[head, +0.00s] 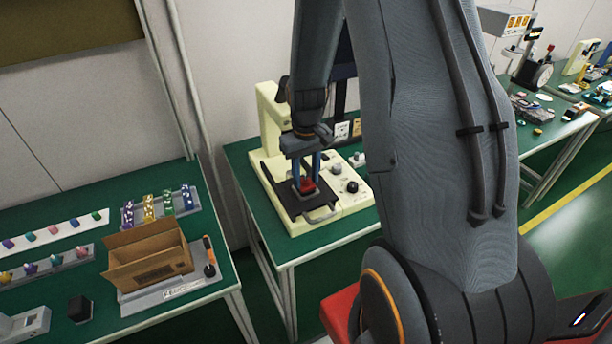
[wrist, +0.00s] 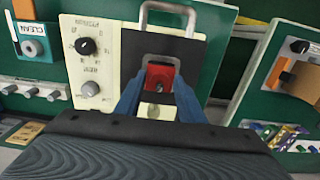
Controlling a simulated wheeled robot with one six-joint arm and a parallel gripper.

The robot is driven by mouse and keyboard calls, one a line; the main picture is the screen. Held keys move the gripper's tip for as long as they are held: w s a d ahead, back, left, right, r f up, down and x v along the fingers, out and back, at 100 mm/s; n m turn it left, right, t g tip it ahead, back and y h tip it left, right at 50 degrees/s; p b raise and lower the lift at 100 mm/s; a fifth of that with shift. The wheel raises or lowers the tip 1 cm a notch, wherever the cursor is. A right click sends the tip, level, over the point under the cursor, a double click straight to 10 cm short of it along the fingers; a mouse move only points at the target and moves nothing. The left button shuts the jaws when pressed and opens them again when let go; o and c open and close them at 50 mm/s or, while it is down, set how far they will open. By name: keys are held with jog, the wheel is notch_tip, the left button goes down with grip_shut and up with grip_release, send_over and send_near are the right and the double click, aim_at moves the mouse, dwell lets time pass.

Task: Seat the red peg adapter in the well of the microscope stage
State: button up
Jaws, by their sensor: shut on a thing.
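The red peg adapter (head: 307,186) is between the blue fingers of my gripper (head: 307,172), low over the dark microscope stage (head: 290,200). In the wrist view the adapter (wrist: 159,78) shows as a red block with a dark spot on top, between the two fingertips (wrist: 160,85). My gripper is shut on it. A light grey, square-edged surround (wrist: 172,60) shows around the adapter at the stage; I cannot tell whether the adapter is inside the well or just above it. The cream microscope (head: 268,110) stands behind the stage.
A metal handle (head: 321,215) sticks out at the stage's front. Knobs (head: 352,187) sit on the cream base to the right. On the left bench stand an open cardboard box (head: 150,262) and racks of coloured parts (head: 160,207). A gap separates the two benches.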

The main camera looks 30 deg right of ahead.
aim_at(306, 175)
jog(key=shift+f+b, duration=0.45)
jog(key=shift+f, duration=0.5)
jog(key=o, duration=1.3)
jog(key=shift+r, duration=0.1)
jog(key=shift+r+b, duration=1)
jog(key=shift+r, duration=2.85)
jog(key=shift+t, duration=0.7)
jog(key=s+a, duration=0.3)
jog(key=s, duration=0.1)
jog(key=s+a+r+b, duration=0.1)
jog(key=s+a, duration=0.2)
jog(key=s, duration=0.1)
jog(key=s+a+r+b, duration=0.1)
jog(key=s+a, duration=0.3)
jog(key=shift+s+a+r, duration=0.1)
jog(key=shift+s, duration=0.3)
